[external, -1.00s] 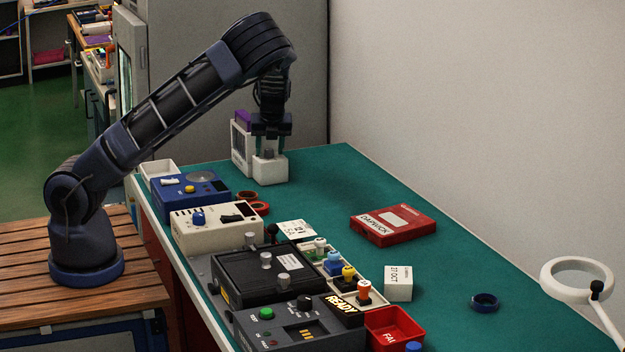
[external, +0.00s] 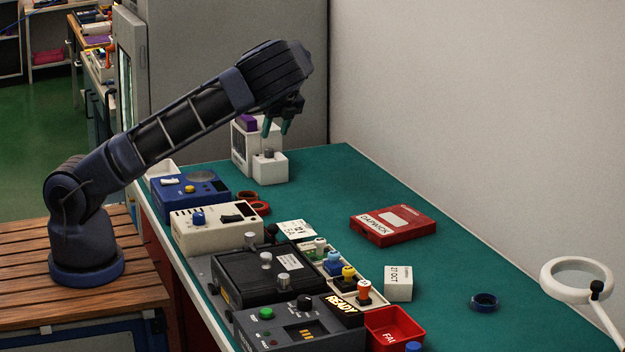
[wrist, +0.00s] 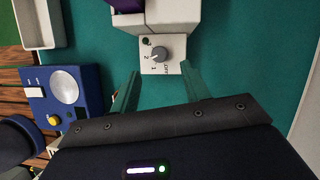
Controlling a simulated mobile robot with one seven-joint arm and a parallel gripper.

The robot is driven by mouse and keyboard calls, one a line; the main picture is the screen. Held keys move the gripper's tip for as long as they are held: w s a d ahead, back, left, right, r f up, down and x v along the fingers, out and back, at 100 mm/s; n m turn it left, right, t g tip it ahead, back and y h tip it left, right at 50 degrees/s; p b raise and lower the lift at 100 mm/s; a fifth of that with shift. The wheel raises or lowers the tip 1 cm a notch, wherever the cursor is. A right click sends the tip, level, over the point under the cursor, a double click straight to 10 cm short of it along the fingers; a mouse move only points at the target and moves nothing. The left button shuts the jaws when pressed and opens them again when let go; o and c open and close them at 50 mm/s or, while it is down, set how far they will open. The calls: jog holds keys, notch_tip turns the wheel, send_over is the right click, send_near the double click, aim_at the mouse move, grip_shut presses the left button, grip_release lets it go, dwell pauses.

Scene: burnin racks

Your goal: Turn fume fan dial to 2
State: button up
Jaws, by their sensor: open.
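The fume fan dial is a grey knob (external: 269,153) on a low white box (external: 270,171) at the far end of the green bench. In the wrist view the knob (wrist: 160,54) shows from above, with the marks 2, 1 and OFF printed around its near side. A pale pointer line on the knob seems to face the lower left, toward the 2 and 1 side; its exact mark is too small to tell. My gripper (external: 276,130) is open and empty, above the knob and apart from it. Its fingers (wrist: 160,72) show either side of the white box in the wrist view.
A taller white unit with a purple top (external: 241,145) stands right behind the box. The bench right of the box is clear up to the red case (external: 393,226).

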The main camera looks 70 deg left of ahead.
jog(key=shift+w+d+r+n+t+h, duration=0.75)
jog(key=shift+w+r+n+t, duration=1.2)
jog(key=shift+r+n+t, duration=2.2)
jog(key=s+d+r+n, duration=0.3)
jog(key=s+d+r, duration=0.1)
jog(key=s, duration=0.5)
jog(key=s+d+r+n, duration=0.3)
jog(key=s+d+r, duration=0.2)
jog(key=s, duration=0.4)
jog(key=shift+r+n+y, duration=0.35)
jog(key=shift+r, duration=0.35)
